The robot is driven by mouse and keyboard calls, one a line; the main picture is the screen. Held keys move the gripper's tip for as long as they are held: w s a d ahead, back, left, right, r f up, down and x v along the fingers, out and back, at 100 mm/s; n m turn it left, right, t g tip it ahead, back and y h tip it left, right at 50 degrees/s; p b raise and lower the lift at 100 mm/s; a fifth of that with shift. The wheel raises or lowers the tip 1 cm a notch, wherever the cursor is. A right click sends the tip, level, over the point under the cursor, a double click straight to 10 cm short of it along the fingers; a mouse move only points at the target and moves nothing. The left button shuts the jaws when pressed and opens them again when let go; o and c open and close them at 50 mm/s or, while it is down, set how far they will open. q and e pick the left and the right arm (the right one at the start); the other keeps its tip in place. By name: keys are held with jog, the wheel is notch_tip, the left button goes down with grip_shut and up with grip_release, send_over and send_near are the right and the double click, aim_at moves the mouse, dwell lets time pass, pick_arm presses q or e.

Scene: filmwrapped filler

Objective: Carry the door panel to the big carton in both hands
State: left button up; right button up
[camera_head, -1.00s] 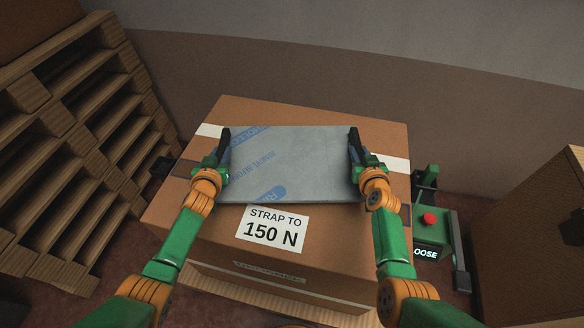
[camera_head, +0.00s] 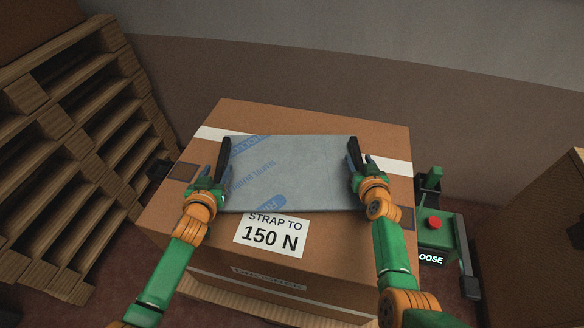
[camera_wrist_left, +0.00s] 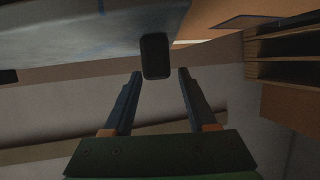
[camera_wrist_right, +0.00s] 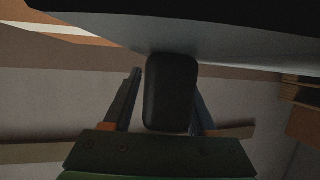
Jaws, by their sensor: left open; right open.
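The door panel (camera_head: 290,175) is a flat grey sheet with blue-printed film, over the top of the big carton (camera_head: 360,255). Whether it rests flat on the carton or sits slightly above is hard to tell. My left gripper (camera_head: 222,165) is at the panel's left edge, open. In the left wrist view a dark handle (camera_wrist_left: 155,56) on the panel stands ahead of the parted fingers (camera_wrist_left: 155,82). My right gripper (camera_head: 357,160) is at the right edge, open. In the right wrist view a dark handle (camera_wrist_right: 170,92) stands between its fingers, with the panel (camera_wrist_right: 225,42) above.
The carton bears a white "STRAP TO 150 N" label (camera_head: 271,233). Stacked wooden pallets (camera_head: 75,140) stand at the left. A green device with a red button (camera_head: 434,223) stands right of the carton, and another brown box (camera_head: 535,220) is at far right.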

pick_arm(q)
jog(key=v, duration=0.7)
jog(key=shift+s, duration=0.1)
pick_arm(e)
jog(key=shift+s, duration=0.1)
jog(key=v, duration=1.2)
